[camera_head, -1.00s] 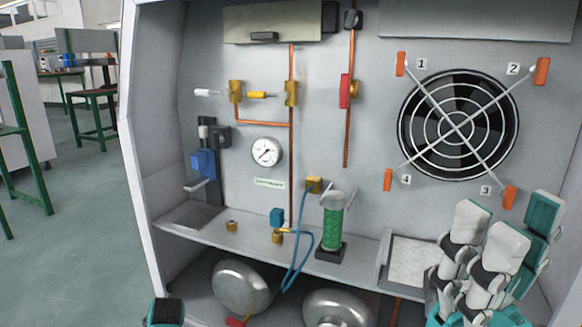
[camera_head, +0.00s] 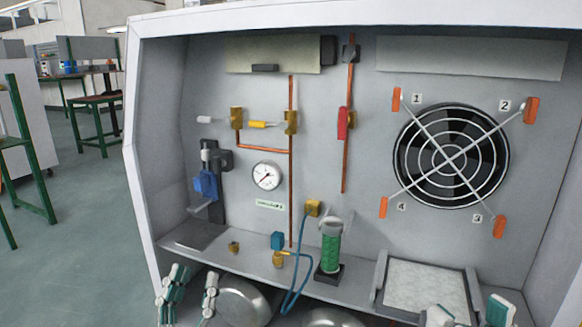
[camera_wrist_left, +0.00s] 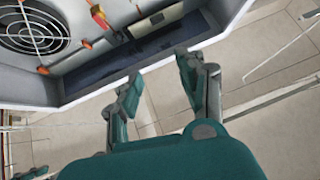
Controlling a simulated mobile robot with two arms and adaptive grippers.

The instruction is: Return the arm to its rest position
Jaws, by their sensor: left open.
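My left gripper (camera_head: 196,276) is at the lower left of the head view, in front of the cabinet's lower part. Its two white-and-teal fingers stand apart with nothing between them. In the left wrist view the same gripper (camera_wrist_left: 160,75) is open and empty, its teal fingertips in front of the cabinet edge and above the tiled floor. Teal and white parts at the lower right of the head view (camera_head: 440,316) look like my right arm or gripper; they are mostly cut off by the bottom edge, and its jaws cannot be made out.
The grey cabinet (camera_head: 400,60) holds a fan (camera_head: 450,155), a pressure gauge (camera_head: 266,176), copper pipes, a red-handled valve (camera_head: 342,123) and a green cylinder (camera_head: 331,253). Rounded metal vessels (camera_head: 240,302) lie below the shelf, near my left gripper. Open floor (camera_head: 75,260) lies to the left.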

